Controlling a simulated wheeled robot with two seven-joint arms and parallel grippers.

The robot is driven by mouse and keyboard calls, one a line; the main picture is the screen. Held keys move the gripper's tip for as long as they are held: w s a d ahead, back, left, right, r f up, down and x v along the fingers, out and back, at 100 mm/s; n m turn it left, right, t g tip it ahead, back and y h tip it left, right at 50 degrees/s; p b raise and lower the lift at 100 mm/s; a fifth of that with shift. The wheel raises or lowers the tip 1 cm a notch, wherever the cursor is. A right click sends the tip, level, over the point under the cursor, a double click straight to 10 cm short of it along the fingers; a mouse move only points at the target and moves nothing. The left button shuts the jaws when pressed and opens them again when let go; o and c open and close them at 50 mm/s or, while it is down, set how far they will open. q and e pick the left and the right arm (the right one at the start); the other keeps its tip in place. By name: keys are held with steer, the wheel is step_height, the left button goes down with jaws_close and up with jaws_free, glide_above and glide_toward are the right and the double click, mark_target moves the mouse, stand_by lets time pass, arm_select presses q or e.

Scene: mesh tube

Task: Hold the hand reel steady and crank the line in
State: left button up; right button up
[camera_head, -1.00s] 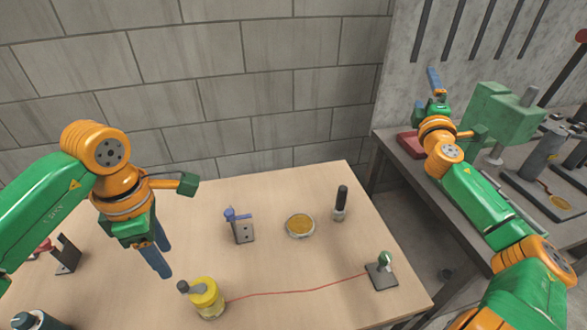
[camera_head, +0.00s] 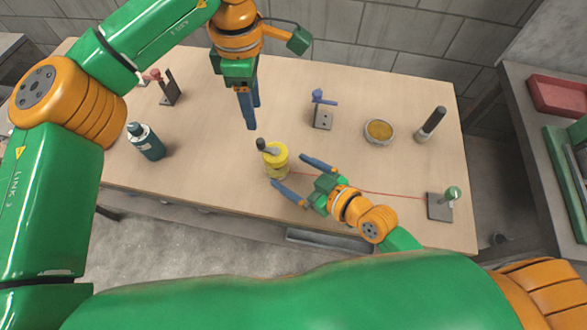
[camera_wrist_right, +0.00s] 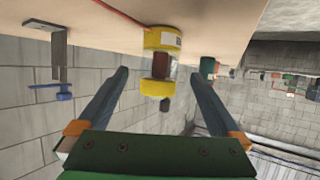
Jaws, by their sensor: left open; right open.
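The hand reel (camera_head: 277,165) is a yellow drum standing on the wooden table, with a dark crank knob on top at its left. It also shows in the right wrist view (camera_wrist_right: 160,60). A red line (camera_head: 385,192) runs right from it to a grey plate with a green knob (camera_head: 453,193). My right gripper (camera_head: 289,171) is open, its two blue fingers pointing at the reel from the right, one on each side. My left gripper (camera_head: 253,117) is open and empty, pointing down just behind the reel, apart from the crank.
A dark teal bottle (camera_head: 146,141) stands left on the table. A bracket with a red top (camera_head: 168,86), a bracket with a blue lever (camera_head: 322,112), a dish of yellow material (camera_head: 379,131) and a black-handled tool (camera_head: 431,124) stand farther back. The table's front edge is near the reel.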

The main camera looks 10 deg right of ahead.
mark_target(276, 162)
steer(key=x, duration=0.7)
steer(key=shift+a, duration=0.1)
